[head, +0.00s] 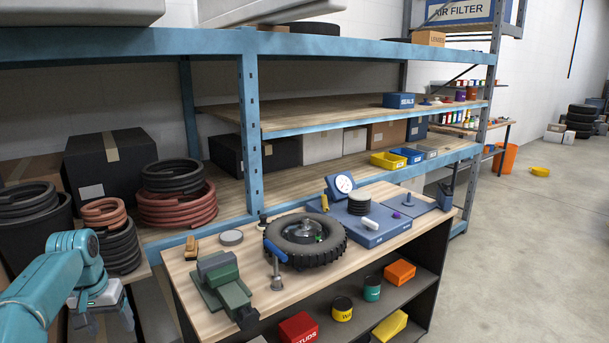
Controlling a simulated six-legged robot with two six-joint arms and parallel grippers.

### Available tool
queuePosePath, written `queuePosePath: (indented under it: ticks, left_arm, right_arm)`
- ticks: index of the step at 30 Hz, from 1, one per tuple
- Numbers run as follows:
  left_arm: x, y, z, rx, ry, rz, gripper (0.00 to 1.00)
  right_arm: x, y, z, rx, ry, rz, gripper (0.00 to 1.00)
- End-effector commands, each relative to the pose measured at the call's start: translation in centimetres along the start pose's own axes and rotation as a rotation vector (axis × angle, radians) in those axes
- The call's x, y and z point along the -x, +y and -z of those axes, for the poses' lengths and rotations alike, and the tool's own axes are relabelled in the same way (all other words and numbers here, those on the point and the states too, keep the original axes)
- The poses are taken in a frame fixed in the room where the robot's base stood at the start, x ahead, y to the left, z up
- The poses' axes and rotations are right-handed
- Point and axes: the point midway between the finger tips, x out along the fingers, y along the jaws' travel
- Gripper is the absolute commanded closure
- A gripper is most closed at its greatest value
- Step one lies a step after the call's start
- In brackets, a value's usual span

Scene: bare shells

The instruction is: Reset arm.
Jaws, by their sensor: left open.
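My left gripper (108,320) is at the lower left of the head view, at the end of my teal arm. It points downward, is open, and no object shows between its fingers. It hangs left of the workbench (200,285), apart from it, in front of the shelf with coiled hoses. My right gripper is not in view.
On the bench are a green vise (222,285), a tyre (305,240), a clamp (276,270) and a blue gauge unit (365,215). Black hose coils (120,248) lie close behind my gripper. A blue shelf post (251,135) stands behind the bench. The right floor is open.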

Motion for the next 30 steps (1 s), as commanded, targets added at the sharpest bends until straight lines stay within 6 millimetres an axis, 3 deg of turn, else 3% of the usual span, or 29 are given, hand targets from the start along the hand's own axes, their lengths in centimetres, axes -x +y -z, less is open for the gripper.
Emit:
queuePosePath:
  ticks: [8, 14, 23, 30]
  left_arm:
    - [-5.1, 3.3, -0.3, -0.050, -0.008, -0.042, 0.28]
    - [-11.0, 7.4, -2.0, -0.096, -0.020, -0.098, 0.28]
    - [-20.5, 15.3, -9.0, -0.140, -0.042, -0.211, 0.28]
    - [-25.9, 20.6, -17.7, -0.138, -0.077, -0.288, 0.28]
  right_arm:
    - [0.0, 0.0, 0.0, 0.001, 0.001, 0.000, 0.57]
    - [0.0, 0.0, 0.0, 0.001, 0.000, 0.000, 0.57]
    - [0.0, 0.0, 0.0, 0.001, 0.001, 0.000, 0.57]
    - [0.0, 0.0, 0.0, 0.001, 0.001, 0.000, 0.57]
